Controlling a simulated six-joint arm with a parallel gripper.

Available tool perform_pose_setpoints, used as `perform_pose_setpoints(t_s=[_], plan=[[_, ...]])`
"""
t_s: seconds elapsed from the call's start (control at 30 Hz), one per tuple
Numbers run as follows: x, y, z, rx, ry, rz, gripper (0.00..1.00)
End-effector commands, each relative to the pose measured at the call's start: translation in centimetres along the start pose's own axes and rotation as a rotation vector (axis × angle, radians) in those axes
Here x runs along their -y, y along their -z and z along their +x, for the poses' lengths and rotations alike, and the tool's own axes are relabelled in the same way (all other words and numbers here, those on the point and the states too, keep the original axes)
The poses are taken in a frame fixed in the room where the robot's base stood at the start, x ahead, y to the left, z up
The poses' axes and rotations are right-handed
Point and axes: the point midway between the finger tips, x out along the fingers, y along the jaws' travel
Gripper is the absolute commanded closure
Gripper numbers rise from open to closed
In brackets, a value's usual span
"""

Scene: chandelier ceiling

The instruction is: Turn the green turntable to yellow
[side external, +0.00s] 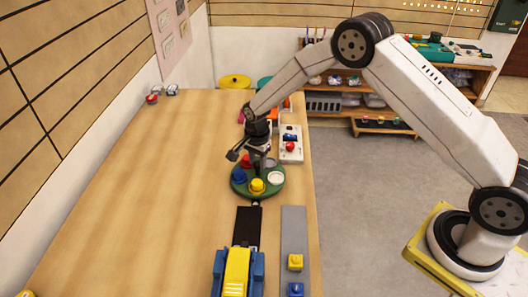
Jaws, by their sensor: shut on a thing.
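The green turntable (265,194) is a round disc on the wooden table, near its right edge. It carries a yellow piece (256,186) at the front, a blue piece (239,175) at the left, a white piece (276,178) at the right and a red piece (246,161) at the back left. My gripper (259,166) points down over the middle of the disc and is shut on its central part. The held part is mostly hidden by the fingers. A small light marker (255,203) sits at the disc's front edge.
A white panel with a red button (290,147) stands close behind at the right. A black strip (248,226) leads to a blue and yellow device (237,272) in front. A grey strip (293,222) holds yellow and blue blocks.

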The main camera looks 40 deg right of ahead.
Motion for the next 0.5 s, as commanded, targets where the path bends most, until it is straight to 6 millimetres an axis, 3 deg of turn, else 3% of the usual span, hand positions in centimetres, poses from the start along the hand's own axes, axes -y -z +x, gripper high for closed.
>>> perform_pose_setpoints(t_s=[0.5], plan=[[0.11,0.03,-0.15,-0.001,0.003,0.031,1.0]])
